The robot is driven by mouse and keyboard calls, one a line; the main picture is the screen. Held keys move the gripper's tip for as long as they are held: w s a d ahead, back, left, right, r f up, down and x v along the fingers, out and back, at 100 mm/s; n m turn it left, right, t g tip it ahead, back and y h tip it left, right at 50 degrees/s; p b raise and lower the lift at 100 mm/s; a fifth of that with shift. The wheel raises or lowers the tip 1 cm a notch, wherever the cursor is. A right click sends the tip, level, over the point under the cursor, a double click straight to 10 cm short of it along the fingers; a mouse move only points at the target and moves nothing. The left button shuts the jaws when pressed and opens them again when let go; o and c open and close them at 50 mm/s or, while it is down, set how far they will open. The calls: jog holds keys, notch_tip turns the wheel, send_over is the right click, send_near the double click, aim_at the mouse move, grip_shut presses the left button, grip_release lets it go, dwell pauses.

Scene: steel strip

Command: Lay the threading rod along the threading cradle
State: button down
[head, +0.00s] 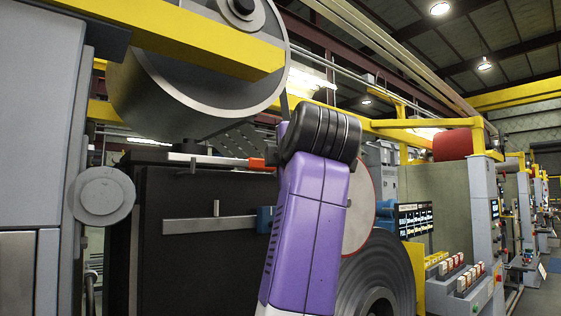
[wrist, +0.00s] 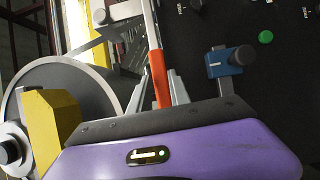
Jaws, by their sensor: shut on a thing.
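The threading rod has an orange-red end (wrist: 158,78) and a pale grey shaft that runs up out of the wrist view. My gripper (wrist: 160,92) is shut on the orange end, with a grey finger on each side. In the head view the orange end (head: 262,163) shows just left of my purple arm, in front of the top of a dark cabinet; my gripper is hidden there behind the arm. The rod looks roughly level and points left. I cannot tell for sure which part is the threading cradle, or whether the rod touches it.
A large grey roll (head: 185,90) hangs above, with a yellow beam (head: 190,40) across it. A blue block with a dark knob (wrist: 222,62) sits near my gripper on the dark cabinet face (head: 160,265). A coiled strip (head: 385,270) stands right of my arm.

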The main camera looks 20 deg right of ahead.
jog(key=shift+f, duration=0.55)
dwell(0.5)
jog(key=c, duration=1.1)
grip_release()
jog(key=shift+s+a+b, duration=0.2)
jog(key=shift+s+b, duration=0.05)
jog(key=shift+s, duration=1.05)
jog(key=shift+s+a+b, duration=0.2)
jog(key=shift+s+a, duration=0.05)
jog(key=shift+s, duration=1.05)
jog(key=shift+s+a+b, duration=0.2)
jog(key=shift+s+b, duration=0.05)
jog(key=shift+s, duration=1.05)
